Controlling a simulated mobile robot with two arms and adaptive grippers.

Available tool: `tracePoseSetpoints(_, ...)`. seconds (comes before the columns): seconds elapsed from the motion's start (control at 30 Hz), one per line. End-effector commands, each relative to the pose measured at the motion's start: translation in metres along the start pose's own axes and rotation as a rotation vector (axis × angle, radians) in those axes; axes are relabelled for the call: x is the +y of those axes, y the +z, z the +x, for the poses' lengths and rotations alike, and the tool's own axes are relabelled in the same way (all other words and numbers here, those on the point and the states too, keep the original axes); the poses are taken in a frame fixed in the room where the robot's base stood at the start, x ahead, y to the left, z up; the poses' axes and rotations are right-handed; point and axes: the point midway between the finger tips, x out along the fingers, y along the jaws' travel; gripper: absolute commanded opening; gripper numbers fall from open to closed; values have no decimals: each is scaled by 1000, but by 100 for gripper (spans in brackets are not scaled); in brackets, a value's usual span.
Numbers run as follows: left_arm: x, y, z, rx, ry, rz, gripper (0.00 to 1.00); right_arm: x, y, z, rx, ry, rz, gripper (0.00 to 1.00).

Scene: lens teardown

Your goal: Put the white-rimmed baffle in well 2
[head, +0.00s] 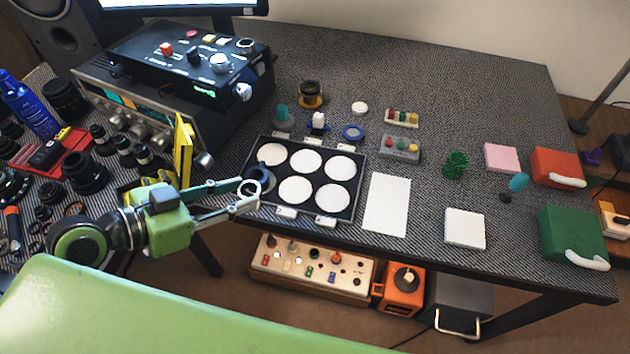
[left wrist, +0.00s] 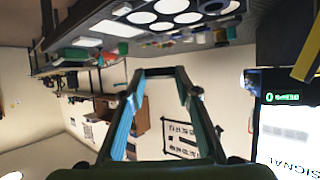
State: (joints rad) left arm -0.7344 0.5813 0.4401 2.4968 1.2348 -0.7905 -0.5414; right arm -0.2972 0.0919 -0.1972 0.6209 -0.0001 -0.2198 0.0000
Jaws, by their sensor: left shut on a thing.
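My left gripper (head: 252,187) is over the lower left corner of the black tray (head: 317,178). It is shut on a dark ring (head: 266,182) with a pale edge, which looks like the white-rimmed baffle. The fingers cover part of it, and I cannot tell whether it touches the tray. The tray has round wells in two rows; the uncovered ones show white discs. The lower left well is hidden by the ring and gripper. I cannot read any well numbers. In the left wrist view, a dark bar (left wrist: 160,72) spans the fingertips. My right gripper is not in view.
Lens parts crowd the left. A black control box (head: 185,62) stands at the back left.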

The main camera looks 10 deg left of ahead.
Motion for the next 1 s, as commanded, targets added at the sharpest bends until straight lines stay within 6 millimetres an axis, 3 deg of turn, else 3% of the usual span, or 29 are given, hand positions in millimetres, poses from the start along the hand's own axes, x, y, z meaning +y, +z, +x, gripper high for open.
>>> tracePoseSetpoints(0.23,-10,-6,44,7,-1,0,21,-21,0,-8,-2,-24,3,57)
tracePoseSetpoints(0.43,-20,-7,90,6,-1,-3,21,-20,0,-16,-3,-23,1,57)
tracePoseSetpoints(0.6,-26,14,129,1,-1,-5,21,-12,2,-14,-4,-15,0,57)
tracePoseSetpoints(0.93,-31,30,163,0,1,-2,21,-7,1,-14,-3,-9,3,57)
tracePoseSetpoints(1.0,-31,43,168,-2,1,-4,21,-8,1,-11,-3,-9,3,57)
